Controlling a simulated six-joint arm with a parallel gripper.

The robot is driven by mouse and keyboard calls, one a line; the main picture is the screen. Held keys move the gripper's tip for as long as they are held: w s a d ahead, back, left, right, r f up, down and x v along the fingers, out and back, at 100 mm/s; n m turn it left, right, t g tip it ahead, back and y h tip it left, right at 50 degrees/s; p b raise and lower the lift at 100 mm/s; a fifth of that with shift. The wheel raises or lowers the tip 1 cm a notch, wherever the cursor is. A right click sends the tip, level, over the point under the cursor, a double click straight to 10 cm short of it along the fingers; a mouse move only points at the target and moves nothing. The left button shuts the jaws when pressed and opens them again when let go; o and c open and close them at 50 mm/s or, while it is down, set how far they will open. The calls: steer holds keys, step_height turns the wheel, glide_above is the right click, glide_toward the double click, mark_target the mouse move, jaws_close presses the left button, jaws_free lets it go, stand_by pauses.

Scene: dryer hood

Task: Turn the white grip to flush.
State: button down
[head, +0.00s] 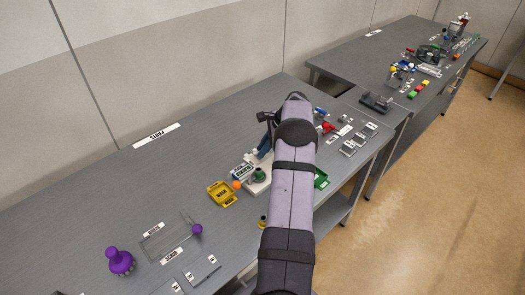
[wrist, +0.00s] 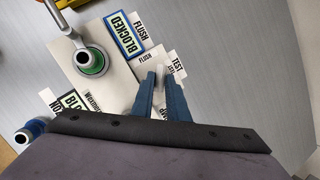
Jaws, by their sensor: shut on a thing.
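My gripper (wrist: 157,78) has two blue fingers in the wrist view, close together over a pale panel (wrist: 105,72) with labels. The white grip (wrist: 159,70) shows as a narrow pale piece between the fingers, and they are shut on it. In the head view my gripper (head: 266,146) reaches down at the back of the panel, partly behind my arm.
A green-collared round fitting (wrist: 90,61) stands on the panel, with a blue-framed BLOCKED sign (wrist: 124,36) beside it. In the head view a yellow tray (head: 221,194) and an orange ball (head: 237,185) are left of the panel. Purple knobbed objects (head: 120,261) stand farther left.

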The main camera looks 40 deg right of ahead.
steer(key=shift+w+d+n+y, duration=0.15)
steer(key=shift+n+y, duration=0.25)
steer(key=shift+n, duration=0.7)
steer(key=shift+n+g, duration=0.4)
steer(key=shift+n, duration=0.1)
steer(key=c, duration=1.7)
jaws_free()
steer(key=shift+c, duration=0.2)
steer(key=shift+r, duration=0.15)
steer(key=p+v, duration=0.3)
steer(key=v, duration=0.4)
steer(key=shift+d, duration=0.15)
steer(key=shift+o, duration=0.6)
